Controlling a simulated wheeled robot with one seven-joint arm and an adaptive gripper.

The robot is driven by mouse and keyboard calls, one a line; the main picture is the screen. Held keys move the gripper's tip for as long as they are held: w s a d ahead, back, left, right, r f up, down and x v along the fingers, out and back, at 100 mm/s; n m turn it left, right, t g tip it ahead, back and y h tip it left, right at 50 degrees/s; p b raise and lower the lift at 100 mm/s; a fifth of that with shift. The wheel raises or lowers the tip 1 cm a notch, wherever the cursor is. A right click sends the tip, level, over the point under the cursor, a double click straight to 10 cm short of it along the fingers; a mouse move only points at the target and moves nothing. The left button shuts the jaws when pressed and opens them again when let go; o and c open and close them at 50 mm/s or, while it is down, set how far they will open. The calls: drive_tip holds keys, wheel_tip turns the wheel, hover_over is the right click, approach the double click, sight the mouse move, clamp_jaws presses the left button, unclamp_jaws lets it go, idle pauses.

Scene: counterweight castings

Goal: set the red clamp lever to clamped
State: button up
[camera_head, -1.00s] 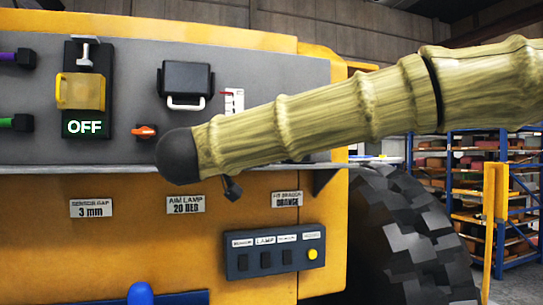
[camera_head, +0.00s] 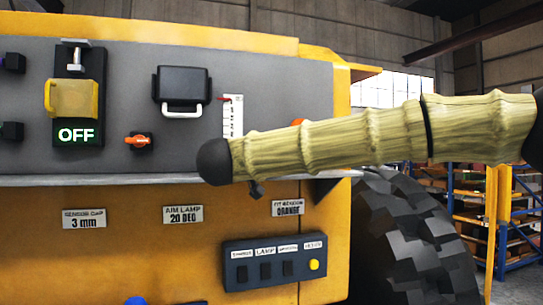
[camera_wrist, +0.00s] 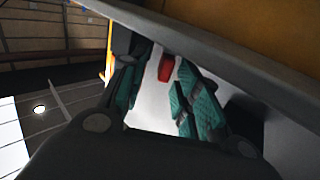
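In the wrist view, a small red part (camera_wrist: 166,67), which may be the red clamp lever, shows between my gripper's fingers near their far ends. My gripper (camera_wrist: 160,85) has its two teal-padded fingers apart, with a pale surface visible between them; I see no contact with the red part. In the head view my arm crosses in front of the machine and hides the gripper. A small orange-red tip (camera_head: 297,121) shows just above the arm; I cannot tell whether it is the lever. The lever's setting cannot be read.
The grey panel carries a yellow switch cover (camera_head: 74,99) above a lit OFF sign (camera_head: 77,134), an orange knob (camera_head: 138,141), a black box with a pale handle (camera_head: 183,90) and a scale (camera_head: 233,115). A lamp button box (camera_head: 274,262) sits below. A large tyre (camera_head: 405,240) stands right.

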drive_tip(key=shift+w+d+f, duration=0.2)
drive_tip(key=shift+w, duration=0.55)
drive_tip(key=shift+s+r, duration=0.1)
drive_tip(key=shift+s, duration=0.1)
drive_tip(key=shift+w, duration=0.1)
clamp_jaws()
drive_tip(key=shift+a+h+p, duration=0.15)
drive_tip(key=shift+h+p, duration=0.15)
drive_tip(key=shift+p, duration=0.05)
drive_tip(key=shift+a+m+g+h+p, duration=0.15)
drive_tip(key=shift+m+g+h+p, duration=0.25)
drive_tip(key=shift+m+p, duration=0.1)
drive_tip(key=shift+w+a+m+g+h+p, duration=0.1)
drive_tip(key=shift+m+g+h+p, duration=0.25)
drive_tip(key=shift+h, duration=0.25)
